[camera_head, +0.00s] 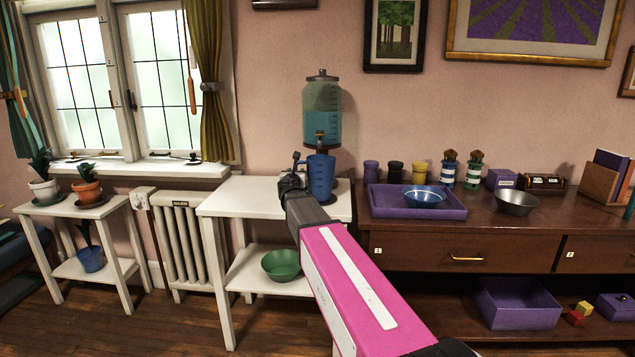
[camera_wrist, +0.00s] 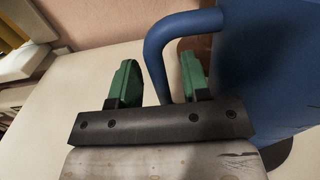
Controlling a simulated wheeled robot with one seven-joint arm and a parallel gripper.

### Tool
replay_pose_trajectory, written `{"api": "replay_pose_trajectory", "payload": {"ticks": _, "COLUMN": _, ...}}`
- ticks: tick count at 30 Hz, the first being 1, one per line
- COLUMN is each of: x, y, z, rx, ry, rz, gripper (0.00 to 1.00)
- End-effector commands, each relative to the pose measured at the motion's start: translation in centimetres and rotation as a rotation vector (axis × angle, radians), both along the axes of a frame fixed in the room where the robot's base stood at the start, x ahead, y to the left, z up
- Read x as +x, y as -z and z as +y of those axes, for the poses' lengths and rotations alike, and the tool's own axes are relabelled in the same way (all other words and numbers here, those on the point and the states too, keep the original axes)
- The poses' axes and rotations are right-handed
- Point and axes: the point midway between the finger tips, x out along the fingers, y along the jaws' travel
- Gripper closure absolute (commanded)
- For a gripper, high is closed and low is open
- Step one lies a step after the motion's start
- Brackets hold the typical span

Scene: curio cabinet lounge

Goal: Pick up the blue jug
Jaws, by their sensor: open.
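My gripper (camera_wrist: 160,82) is open, with one green finger on each side of the handle. The right finger lies in the gap between handle and body. I cannot tell whether either finger touches the jug. In the head view my gripper (camera_head: 297,164) is at the jug's left side, partly hidden by my arm.
A green bowl (camera_head: 281,264) sits on the table's lower shelf. The wooden sideboard (camera_head: 420,229) to the right holds a purple tray (camera_head: 455,212), cups and bowls.

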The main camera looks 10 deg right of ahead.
Motion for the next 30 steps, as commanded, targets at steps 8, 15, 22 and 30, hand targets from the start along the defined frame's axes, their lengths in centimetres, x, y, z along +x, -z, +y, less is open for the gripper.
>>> {"api": "replay_pose_trajectory", "payload": {"ticks": 8, "x": -0.05, "y": 0.0, "z": 0.01, "rx": 0.0, "ry": 0.0, "rz": 0.0, "gripper": 1.0}}
{"api": "replay_pose_trajectory", "payload": {"ticks": 15, "x": -0.06, "y": 0.0, "z": 0.0, "rx": 0.0, "ry": 0.0, "rz": 0.0, "gripper": 1.0}}
{"api": "replay_pose_trajectory", "payload": {"ticks": 22, "x": -0.05, "y": 0.0, "z": 0.0, "rx": 0.0, "ry": 0.0, "rz": 0.0, "gripper": 1.0}}
{"api": "replay_pose_trajectory", "payload": {"ticks": 30, "x": -0.07, "y": 0.01, "z": -0.01, "rx": 0.0, "ry": 0.0, "rz": 0.0, "gripper": 1.0}}
